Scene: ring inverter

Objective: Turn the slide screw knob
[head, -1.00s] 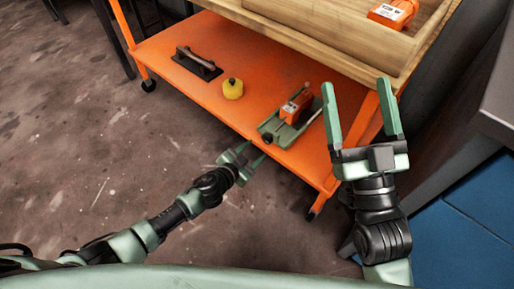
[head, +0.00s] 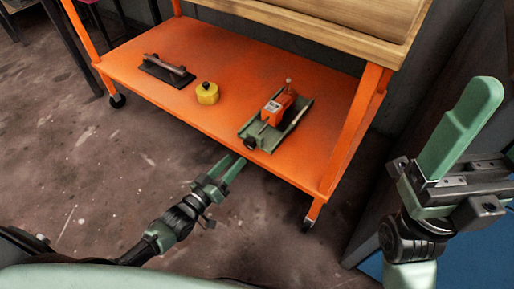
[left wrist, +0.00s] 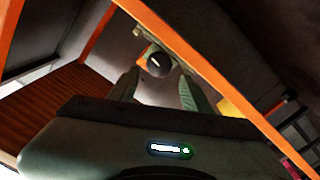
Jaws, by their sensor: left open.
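The slide device, a green base with an orange block (head: 276,108) on it, sits on the cart's lower orange shelf (head: 215,130). Its dark screw knob (head: 249,143) is at the near end, facing me. In the left wrist view the round black knob (left wrist: 159,64) shows ahead, between and beyond the fingers. My left gripper (head: 232,170) is open and empty, apart from the knob, just off the shelf's front edge. My right gripper (head: 470,130) is raised at the right, well away from the device; whether its jaws are open cannot be told.
A yellow round weight (head: 207,94) and a dark trowel-like tool (head: 168,69) lie on the shelf to the left. The cart's orange leg (head: 352,130) stands right of the device. A wooden top (head: 330,25) overhangs the shelf's back.

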